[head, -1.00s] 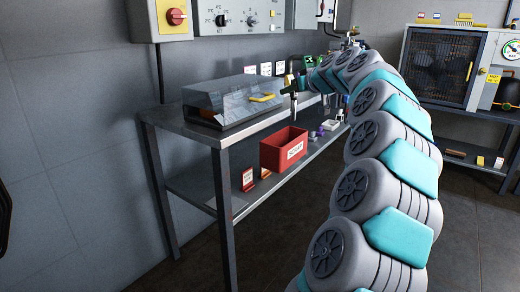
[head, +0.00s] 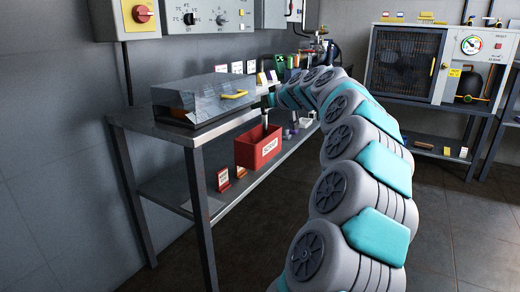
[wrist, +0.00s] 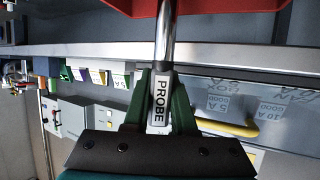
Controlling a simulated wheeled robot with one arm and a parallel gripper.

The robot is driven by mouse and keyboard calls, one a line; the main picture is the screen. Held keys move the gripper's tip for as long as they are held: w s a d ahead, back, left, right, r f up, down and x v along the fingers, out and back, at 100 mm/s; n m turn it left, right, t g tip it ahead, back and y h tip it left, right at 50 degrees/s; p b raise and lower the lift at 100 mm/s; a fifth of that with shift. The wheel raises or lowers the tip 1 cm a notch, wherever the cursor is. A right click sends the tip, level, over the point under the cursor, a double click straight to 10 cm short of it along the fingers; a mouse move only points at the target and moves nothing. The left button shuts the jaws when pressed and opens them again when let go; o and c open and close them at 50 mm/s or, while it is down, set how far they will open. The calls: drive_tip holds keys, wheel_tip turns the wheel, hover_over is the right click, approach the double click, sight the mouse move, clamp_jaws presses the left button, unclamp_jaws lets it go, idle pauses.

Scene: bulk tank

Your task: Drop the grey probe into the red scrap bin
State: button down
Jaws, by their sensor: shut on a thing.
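My gripper (wrist: 161,95) is shut on the grey probe (wrist: 160,98), whose label reads PROBE. In the head view the probe (head: 265,117) hangs roughly upright, shaft down, from my gripper (head: 267,100). The red scrap bin (head: 243,154), with a white label, stands below it, and the probe's lower end is at the bin's opening. In the wrist view the metal shaft runs up to the red bin (wrist: 225,6) at the top edge. The shaft's tip is hidden, so I cannot tell how deep it reaches.
A metal workbench (head: 160,128) with a grey lidded box (head: 200,98) and yellow handle stands to the left. Small cards (head: 223,180) and purple and white items stand near the bin on the lower level. A cabinet (head: 405,62) is at the back right.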

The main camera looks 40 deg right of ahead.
drive_tip(key=c, duration=0.7)
unclamp_jaws()
drive_tip(key=shift+o, duration=0.2)
drive_tip(key=v, duration=0.7)
drive_tip(key=shift+s, duration=0.4)
drive_tip(key=shift+r, duration=0.15)
drive_tip(key=shift+d, duration=0.1)
